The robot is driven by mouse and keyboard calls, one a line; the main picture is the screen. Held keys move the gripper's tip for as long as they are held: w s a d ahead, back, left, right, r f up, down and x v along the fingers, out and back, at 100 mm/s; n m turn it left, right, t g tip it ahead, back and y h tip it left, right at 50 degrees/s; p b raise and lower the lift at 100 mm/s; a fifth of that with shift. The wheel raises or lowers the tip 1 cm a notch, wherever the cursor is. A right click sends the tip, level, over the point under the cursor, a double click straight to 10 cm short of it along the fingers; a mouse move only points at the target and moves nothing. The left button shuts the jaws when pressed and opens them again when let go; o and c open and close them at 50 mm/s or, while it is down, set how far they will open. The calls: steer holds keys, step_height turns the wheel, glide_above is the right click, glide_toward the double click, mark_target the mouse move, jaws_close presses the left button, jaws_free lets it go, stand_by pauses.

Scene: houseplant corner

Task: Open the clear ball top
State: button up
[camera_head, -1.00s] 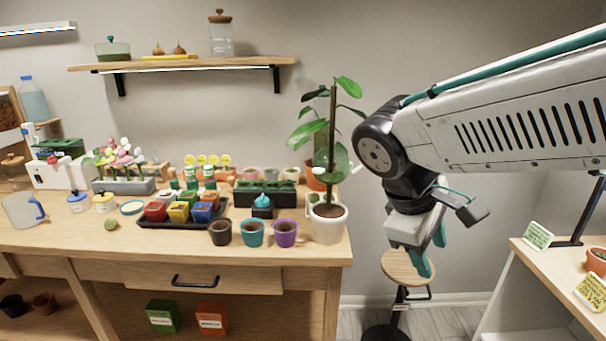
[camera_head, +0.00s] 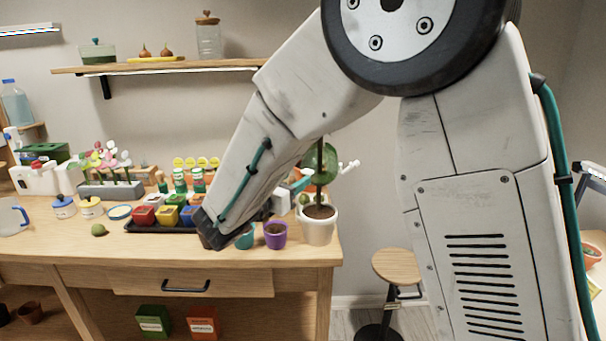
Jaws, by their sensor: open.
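I cannot make out a clear ball top for sure. A clear glass jar (camera_head: 209,42) with a brown lid and small round knob stands on the wall shelf. A green-tinted glass bowl (camera_head: 97,52) with a knobbed lid stands at the shelf's left; both lids are on. My arm reaches across the bench from the right.
The bench (camera_head: 60,240) carries coloured pots, a purple pot (camera_head: 275,235), a white-potted plant (camera_head: 318,228), a jug (camera_head: 12,218) and lidded jars. A stool (camera_head: 397,266) stands to the right. The bench's front left is fairly clear.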

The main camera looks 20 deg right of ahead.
mark_target(305, 172)
steer(key=x, duration=0.5)
steer(key=shift+d, duration=0.1)
jaws_close()
